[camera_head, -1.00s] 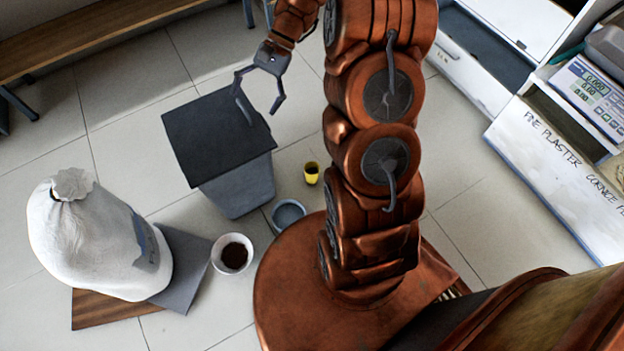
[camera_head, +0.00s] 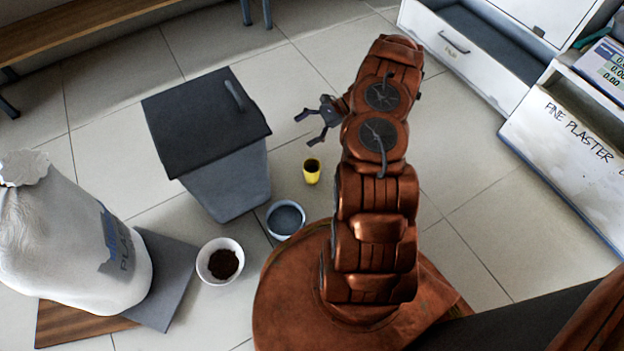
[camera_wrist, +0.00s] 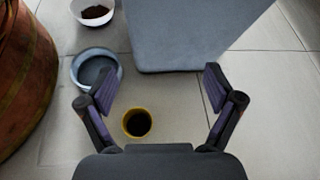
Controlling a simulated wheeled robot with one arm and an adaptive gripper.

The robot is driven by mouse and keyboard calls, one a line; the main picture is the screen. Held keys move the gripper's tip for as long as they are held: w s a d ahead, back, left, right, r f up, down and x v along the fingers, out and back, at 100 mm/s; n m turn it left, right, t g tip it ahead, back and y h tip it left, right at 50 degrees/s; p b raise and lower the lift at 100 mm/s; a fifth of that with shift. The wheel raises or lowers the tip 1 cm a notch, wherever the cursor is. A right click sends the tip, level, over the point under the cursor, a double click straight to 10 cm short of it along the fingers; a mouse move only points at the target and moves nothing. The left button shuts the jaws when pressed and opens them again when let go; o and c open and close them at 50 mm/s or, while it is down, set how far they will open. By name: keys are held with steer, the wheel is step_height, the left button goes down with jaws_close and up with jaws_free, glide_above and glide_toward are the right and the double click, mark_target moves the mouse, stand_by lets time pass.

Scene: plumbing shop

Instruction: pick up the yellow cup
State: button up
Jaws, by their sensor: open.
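The yellow cup (camera_head: 312,171) stands upright on the tiled floor, right of the grey bin and close to my base. Its inside looks dark. My gripper (camera_head: 304,129) is open and empty, above and a little behind the cup in the head view. In the wrist view the cup (camera_wrist: 137,123) lies between and below the two spread fingers of my gripper (camera_wrist: 158,95), nearer the left finger. Nothing touches the cup that I can see.
A lidded grey bin (camera_head: 226,185) stands left of the cup. A blue-grey bowl (camera_head: 286,219) sits close by, and a white bowl with brown contents (camera_head: 220,261) is farther left. A white plaster sack (camera_head: 70,245) is at far left. Floor right of my arm is clear.

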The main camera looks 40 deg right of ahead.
mark_target(312, 174)
steer(key=s+d+f+m+t+b, duration=0.1)
steer(key=s+d+f+b, duration=0.1)
steer(key=f, duration=0.4)
steer(key=s+d+f+m+b, duration=0.1)
steer(key=d+f+b, duration=0.1)
steer(key=f, duration=0.5)
steer(key=s+d+f+m+t+b, duration=0.1)
steer(key=s+d+f+m, duration=0.1)
steer(key=f, duration=0.4)
steer(key=shift+s+d+f+t+h+b, duration=0.15)
steer(key=shift+s+d+t+h+b, duration=0.15)
steer(key=shift+d+b, duration=0.1)
steer(key=shift+f, duration=0.2)
steer(key=shift+w+a+f, duration=0.1)
steer(key=shift+a+f, duration=0.05)
steer(key=shift+a, duration=0.1)
steer(key=shift+b+x, duration=0.6)
steer(key=shift+x, duration=0.35)
steer(key=b+x, duration=0.2)
steer(key=x, duration=0.1)
steer(key=b+x, duration=0.1)
steer(key=shift+a+f, duration=0.25)
steer(key=shift+f, duration=0.25)
steer(key=shift+a, duration=0.2)
steer(key=shift+c, duration=0.3)
steer(key=c, duration=1.2)
